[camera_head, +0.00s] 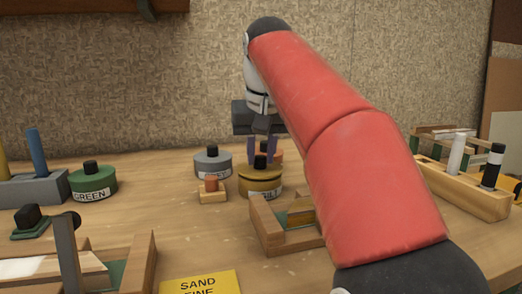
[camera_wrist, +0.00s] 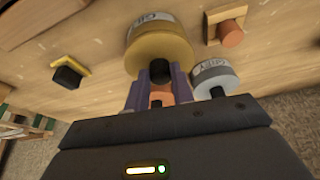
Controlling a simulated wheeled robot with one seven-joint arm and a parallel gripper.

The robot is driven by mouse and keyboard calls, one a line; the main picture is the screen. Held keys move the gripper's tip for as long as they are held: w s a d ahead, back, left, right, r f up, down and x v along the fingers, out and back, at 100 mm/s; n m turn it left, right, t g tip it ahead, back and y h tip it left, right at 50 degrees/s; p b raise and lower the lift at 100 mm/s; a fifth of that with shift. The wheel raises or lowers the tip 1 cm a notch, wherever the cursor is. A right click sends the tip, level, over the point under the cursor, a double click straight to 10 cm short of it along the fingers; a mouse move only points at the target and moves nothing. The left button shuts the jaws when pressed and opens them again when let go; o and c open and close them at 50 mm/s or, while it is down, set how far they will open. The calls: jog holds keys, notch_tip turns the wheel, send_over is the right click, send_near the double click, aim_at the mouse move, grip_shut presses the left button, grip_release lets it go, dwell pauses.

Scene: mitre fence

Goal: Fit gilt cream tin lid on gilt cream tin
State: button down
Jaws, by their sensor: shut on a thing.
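The gilt cream tin (camera_head: 260,190) is a gold round tin with a white label, upright on the bench in the head view. It also shows in the wrist view (camera_wrist: 152,28). The gold lid (camera_wrist: 160,52) with a black knob is on top of the tin; no clear gap shows, but I cannot tell if it is fully seated. My gripper (camera_head: 262,155) points down from above, its purple fingers shut on the lid's knob. The fingers (camera_wrist: 159,84) stand either side of the knob in the wrist view.
A wooden block with an orange peg (camera_head: 211,187) is left; a wooden jig (camera_head: 275,235) is in front. A green tin (camera_head: 92,183) stands farther left.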

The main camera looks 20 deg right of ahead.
jog(key=shift+f, duration=0.4)
jog(key=c, duration=1.1)
grip_release()
